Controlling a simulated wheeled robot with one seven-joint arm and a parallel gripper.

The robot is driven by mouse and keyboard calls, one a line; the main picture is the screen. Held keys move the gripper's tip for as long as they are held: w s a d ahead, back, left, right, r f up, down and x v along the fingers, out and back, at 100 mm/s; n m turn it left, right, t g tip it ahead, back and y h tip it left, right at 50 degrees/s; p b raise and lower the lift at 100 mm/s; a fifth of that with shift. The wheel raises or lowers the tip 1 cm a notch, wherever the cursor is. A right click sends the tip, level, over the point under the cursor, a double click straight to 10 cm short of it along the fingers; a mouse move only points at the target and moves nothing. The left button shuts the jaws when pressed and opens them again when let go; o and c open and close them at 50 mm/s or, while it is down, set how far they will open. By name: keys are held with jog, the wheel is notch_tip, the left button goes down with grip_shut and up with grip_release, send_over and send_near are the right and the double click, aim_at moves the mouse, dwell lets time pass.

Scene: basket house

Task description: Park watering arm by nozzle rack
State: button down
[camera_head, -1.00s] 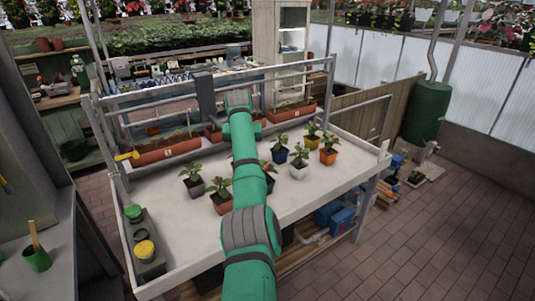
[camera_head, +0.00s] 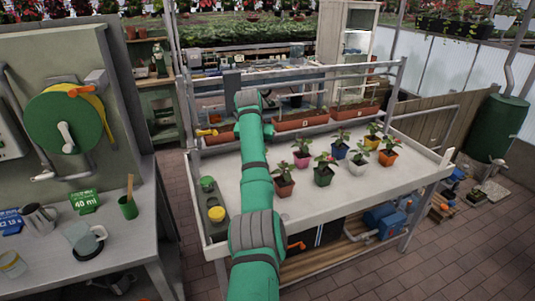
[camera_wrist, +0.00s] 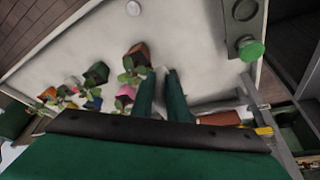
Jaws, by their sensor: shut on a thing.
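The watering arm appears to be the dark grey upright carriage (camera_head: 232,88) on the metal rail frame behind the white bench. My green arm reaches over the bench to it, and its end hides the grip in the head view. In the wrist view my gripper (camera_wrist: 163,75) has two dark green fingers shut about a narrow pale part, only partly visible. A grey strip with green and yellow round caps, likely the nozzle rack (camera_head: 220,232), lies along the bench's left edge. Its green-capped end (camera_wrist: 247,30) shows at upper right in the wrist view, apart from my fingers.
Several potted plants (camera_head: 324,176) stand on the bench right of my arm. Long brown planters (camera_head: 300,122) lie behind it. At left, a side counter (camera_head: 150,240) holds a jug and mugs below a green hose reel (camera_head: 65,122).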

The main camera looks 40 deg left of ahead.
jog(key=shift+s+a+r, duration=0.5)
jog(key=shift+s+a, duration=0.1)
jog(key=shift+s, duration=0.05)
jog(key=c, duration=1.8)
grip_release()
jog(key=shift+f, duration=0.1)
jog(key=shift+o, duration=0.2)
jog(key=shift+d+f, duration=0.15)
jog(key=shift+d, duration=0.05)
jog(key=v, duration=1.1)
jog(key=shift+f, duration=0.15)
